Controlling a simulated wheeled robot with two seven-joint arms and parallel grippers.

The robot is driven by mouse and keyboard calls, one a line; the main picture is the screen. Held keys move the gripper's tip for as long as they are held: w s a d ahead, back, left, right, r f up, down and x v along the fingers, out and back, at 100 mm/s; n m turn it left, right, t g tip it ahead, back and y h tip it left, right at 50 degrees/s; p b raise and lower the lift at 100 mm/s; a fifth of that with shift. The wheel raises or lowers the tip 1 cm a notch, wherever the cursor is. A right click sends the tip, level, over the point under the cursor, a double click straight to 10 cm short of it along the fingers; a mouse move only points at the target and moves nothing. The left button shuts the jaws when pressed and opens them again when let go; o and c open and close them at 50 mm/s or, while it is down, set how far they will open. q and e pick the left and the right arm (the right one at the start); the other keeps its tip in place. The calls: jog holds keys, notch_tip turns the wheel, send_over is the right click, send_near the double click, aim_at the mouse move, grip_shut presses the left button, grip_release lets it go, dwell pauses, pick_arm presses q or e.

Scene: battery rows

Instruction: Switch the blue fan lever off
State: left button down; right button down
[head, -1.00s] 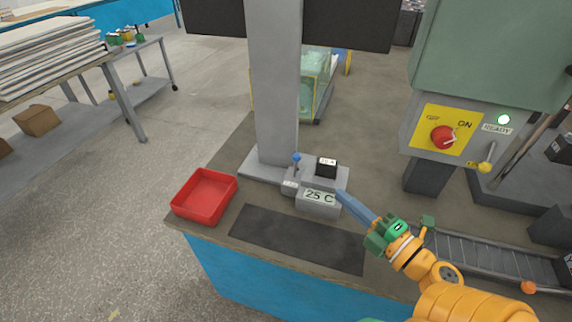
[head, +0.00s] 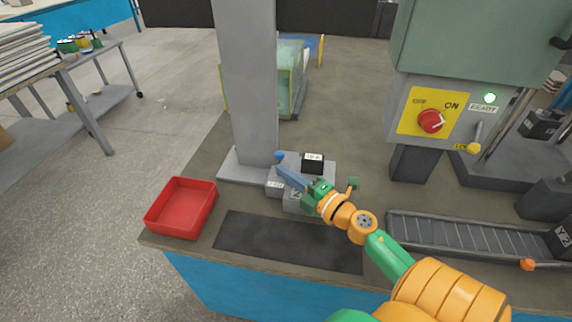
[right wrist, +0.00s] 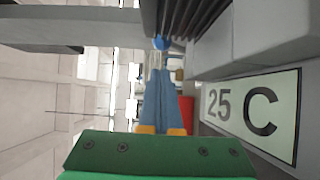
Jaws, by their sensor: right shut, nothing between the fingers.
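The blue fan lever's round knob (head: 280,157) stands above the small grey box at the foot of the grey post. Its stem is mostly hidden behind my fingers. The knob also shows in the right wrist view (right wrist: 160,43), just beyond the fingertips. My right gripper (head: 283,170) is shut and empty, its long blue fingers reaching over the grey box from the right. It also shows in the right wrist view (right wrist: 159,72). The tips are right by the lever, just below the knob; I cannot tell if they touch. My left gripper is not in view.
A 25 C label (right wrist: 255,110) sits on the grey box. A black block (head: 313,163) stands behind my fingers. A red tray (head: 181,208) and dark mat (head: 250,240) lie nearby. At right are a red ON/OFF dial (head: 431,121), a yellow-knobbed lever (head: 474,147) and a roller conveyor (head: 450,237).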

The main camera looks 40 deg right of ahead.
aim_at(282, 158)
jog(key=shift+w+d, duration=0.8)
jog(key=shift+w, duration=0.1)
jog(key=shift+r, duration=0.1)
jog(key=w+d+r+m+g+p, duration=0.1)
jog(key=p, duration=0.3)
jog(key=shift+d+m+p, duration=0.1)
jog(key=shift+m+p, duration=0.2)
jog(key=shift+p, duration=0.1)
jog(key=shift+f, duration=0.35)
